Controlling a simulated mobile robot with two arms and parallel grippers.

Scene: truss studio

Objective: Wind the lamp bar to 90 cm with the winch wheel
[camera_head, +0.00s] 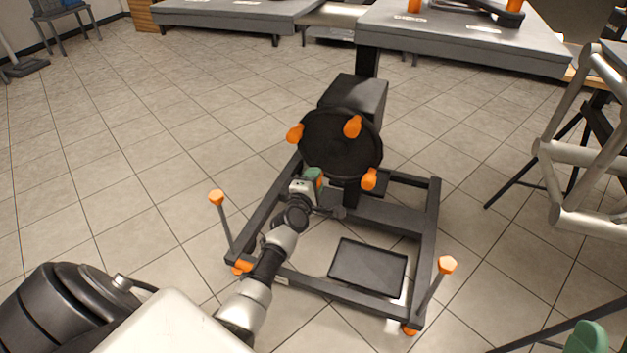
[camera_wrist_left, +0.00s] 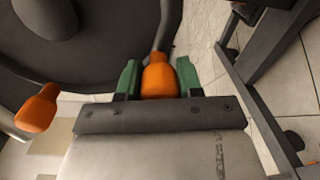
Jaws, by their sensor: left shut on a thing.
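The black winch wheel (camera_head: 335,150) faces me on the front of a dark box on a post, with several orange knobs around its rim. My left gripper (camera_head: 314,177) is at the wheel's lower left rim, shut on one orange knob. In the left wrist view this knob (camera_wrist_left: 158,78) sits between the two green fingers, and the dark wheel (camera_wrist_left: 100,45) fills the upper left. A green tip (camera_head: 587,338), apparently of my right gripper, shows at the bottom right edge; its jaws are mostly out of frame. I cannot make out the lamp bar or a height reading.
The winch post stands on a dark floor frame (camera_head: 340,293) with orange-capped uprights and a black tray (camera_head: 368,267) inside. Grey tables (camera_head: 460,38) stand behind. A silver truss (camera_head: 585,155) stands at the right.

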